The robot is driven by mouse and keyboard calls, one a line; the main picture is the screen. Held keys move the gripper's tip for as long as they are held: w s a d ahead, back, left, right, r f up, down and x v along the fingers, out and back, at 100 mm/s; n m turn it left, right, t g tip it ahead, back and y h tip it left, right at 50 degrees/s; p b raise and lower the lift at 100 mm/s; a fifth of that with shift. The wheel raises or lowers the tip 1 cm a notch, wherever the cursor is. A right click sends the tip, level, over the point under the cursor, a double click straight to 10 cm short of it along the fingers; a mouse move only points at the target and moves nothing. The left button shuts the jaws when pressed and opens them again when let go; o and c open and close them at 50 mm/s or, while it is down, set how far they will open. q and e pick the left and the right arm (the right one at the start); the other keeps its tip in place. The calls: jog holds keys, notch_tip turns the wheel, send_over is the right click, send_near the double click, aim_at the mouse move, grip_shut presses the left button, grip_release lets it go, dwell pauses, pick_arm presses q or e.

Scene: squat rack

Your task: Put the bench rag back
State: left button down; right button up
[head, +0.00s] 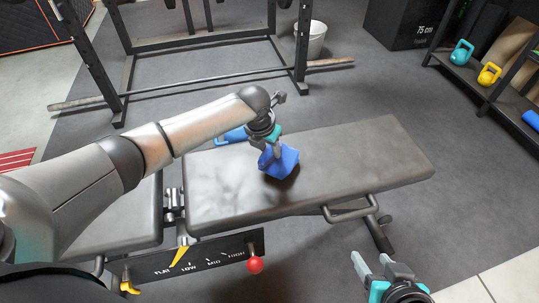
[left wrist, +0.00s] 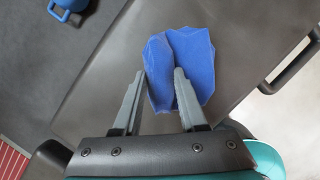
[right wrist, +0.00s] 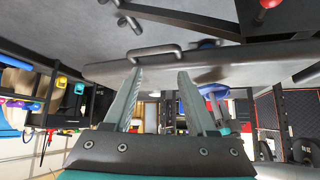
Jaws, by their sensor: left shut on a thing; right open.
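The blue bench rag (head: 280,162) hangs crumpled from my left gripper (head: 277,146), over the black padded bench (head: 375,150). In the left wrist view the rag (left wrist: 190,55) sits bunched between the two fingertips (left wrist: 163,75), which are shut on it. I cannot tell whether its lower edge touches the pad. My right gripper (head: 372,262) is open and empty, in front of the bench near the bottom of the head view. In the right wrist view its fingers (right wrist: 160,80) stand apart with the bench edge beyond them.
A blue kettlebell (left wrist: 68,8) is on the floor behind the bench. A lever plate (head: 210,258) with a red knob (head: 255,265) sits on the bench's near side. A rack shelf with kettlebells (head: 489,74) stands at right, a white bucket (head: 316,40) behind. Floor right of the bench is clear.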

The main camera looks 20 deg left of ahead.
pick_arm(q)
jog(key=shift+f+b, duration=0.35)
jog(key=shift+f, duration=0.9)
pick_arm(e)
jog(key=shift+w+a+r+t+y, duration=0.1)
jog(key=shift+w+a+t+y, duration=0.25)
jog(key=shift+a+t, duration=0.3)
jog(key=shift+w+a+r+t+y, duration=0.1)
jog(key=shift+w+a+t+y, duration=0.25)
jog(key=shift+a+t, duration=0.3)
jog(key=shift+a, duration=0.1)
jog(key=shift+w, duration=0.1)
pick_arm(q)
jog(key=shift+f+b, duration=0.2)
jog(key=shift+b, duration=0.1)
jog(key=shift+c, duration=2.3)
grip_release()
pick_arm(e)
jog(key=shift+a, duration=0.15)
pick_arm(q)
jog(key=shift+r, duration=0.1)
